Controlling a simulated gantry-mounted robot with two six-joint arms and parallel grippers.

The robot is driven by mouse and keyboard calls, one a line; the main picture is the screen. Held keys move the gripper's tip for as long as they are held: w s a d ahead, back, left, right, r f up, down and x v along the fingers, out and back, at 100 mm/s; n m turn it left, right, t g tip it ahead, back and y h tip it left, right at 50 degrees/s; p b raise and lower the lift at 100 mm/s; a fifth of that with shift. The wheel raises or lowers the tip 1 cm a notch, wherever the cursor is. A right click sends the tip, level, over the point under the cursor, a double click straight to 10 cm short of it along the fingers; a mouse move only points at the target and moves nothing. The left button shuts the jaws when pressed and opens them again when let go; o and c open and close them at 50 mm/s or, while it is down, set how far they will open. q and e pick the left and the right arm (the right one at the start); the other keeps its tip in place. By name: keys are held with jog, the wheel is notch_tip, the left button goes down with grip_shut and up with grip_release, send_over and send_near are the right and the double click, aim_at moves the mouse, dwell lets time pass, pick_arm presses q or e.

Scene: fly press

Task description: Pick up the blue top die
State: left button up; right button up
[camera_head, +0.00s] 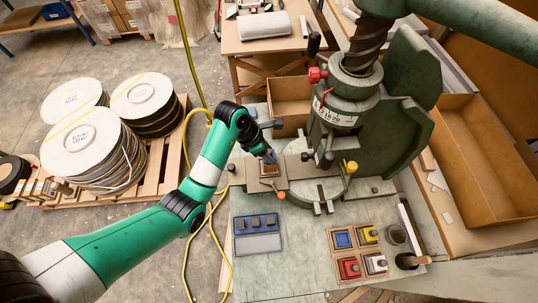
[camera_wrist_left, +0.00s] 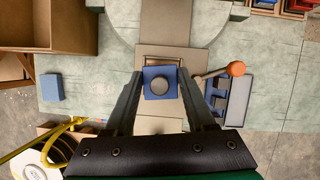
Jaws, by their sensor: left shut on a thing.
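The blue top die (camera_wrist_left: 160,82) is a blue square block with a round grey stud. In the left wrist view it sits between the two fingers of my left gripper (camera_wrist_left: 160,88), which is shut on it. In the head view my left gripper (camera_head: 268,157) points down at the press bed, and only a little of the blue die shows by the fingertips. A small brown-framed square piece (camera_head: 269,170) lies just below it on the bed plate. I cannot tell whether the die touches that piece. My right gripper is not in view.
The green fly press (camera_head: 345,118) stands right of the gripper, with a yellow-knobbed handle close by. An orange knob (camera_wrist_left: 236,68) is near the right finger. A wooden tray (camera_head: 357,251) holds blue, yellow, red and grey blocks. A blue rack (camera_head: 256,225) lies in front.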

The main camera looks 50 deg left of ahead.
pick_arm(q)
grip_shut()
jog(key=shift+r, duration=0.6)
jog(key=p+v, duration=0.1)
jog(key=v, duration=0.1)
jog(key=d+p+v, duration=0.1)
jog(key=v, duration=0.2)
jog(key=shift+r, duration=0.25)
jog(key=s+d+r+p, duration=0.2)
jog(key=s+r+p, duration=0.4)
jog(key=s+p, duration=0.6)
jog(key=shift+r, duration=0.4)
